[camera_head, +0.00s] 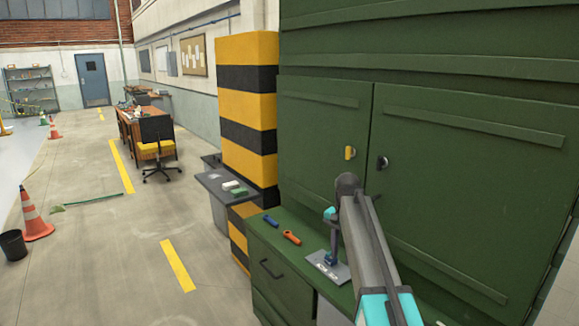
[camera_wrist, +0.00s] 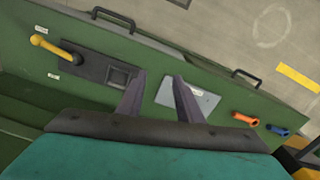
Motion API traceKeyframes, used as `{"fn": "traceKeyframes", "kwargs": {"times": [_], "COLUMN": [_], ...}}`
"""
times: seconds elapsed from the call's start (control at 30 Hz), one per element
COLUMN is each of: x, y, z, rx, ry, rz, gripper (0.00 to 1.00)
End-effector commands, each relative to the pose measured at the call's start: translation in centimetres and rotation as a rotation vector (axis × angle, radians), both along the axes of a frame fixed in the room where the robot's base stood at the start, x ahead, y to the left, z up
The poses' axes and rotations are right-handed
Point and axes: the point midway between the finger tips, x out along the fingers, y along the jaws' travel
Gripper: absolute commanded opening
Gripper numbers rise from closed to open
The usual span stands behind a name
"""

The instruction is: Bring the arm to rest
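My gripper (camera_head: 331,258) hangs low over the top of the green cabinet's counter, beside the labelled grey plate (camera_head: 340,274). In the wrist view its two dark fingers (camera_wrist: 160,78) stand apart with nothing between them. To the left lies a dark plate (camera_wrist: 92,68) with a square recess and a yellow-knobbed lever (camera_wrist: 52,46). My arm reaches up and bends down to the gripper, hiding part of the counter in the head view.
An orange tool (camera_head: 291,237) and a blue tool (camera_head: 271,221) lie on the counter left of the plate. Green cabinet doors (camera_head: 470,170) rise close behind. A yellow-black striped pillar (camera_head: 248,110) stands left, by a grey shelf (camera_head: 215,184). Floor further left is mostly open.

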Motion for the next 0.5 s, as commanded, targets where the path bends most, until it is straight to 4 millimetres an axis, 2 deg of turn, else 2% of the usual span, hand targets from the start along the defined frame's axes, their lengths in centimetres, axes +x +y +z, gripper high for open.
{"fn": "traceKeyframes", "kwargs": {"times": [0.03, 0.1, 0.5], "x": [-1.3, -2.4, -9.5], "y": [0.0, 0.0, 0.1], "z": [-2.0, -4.3, -15.9], "rx": [0.0, 0.0, 0.0], "ry": [0.004, 0.004, 0.002], "rz": [0.024, 0.063, 0.283], "gripper": [0.33, 0.33, 0.33]}}
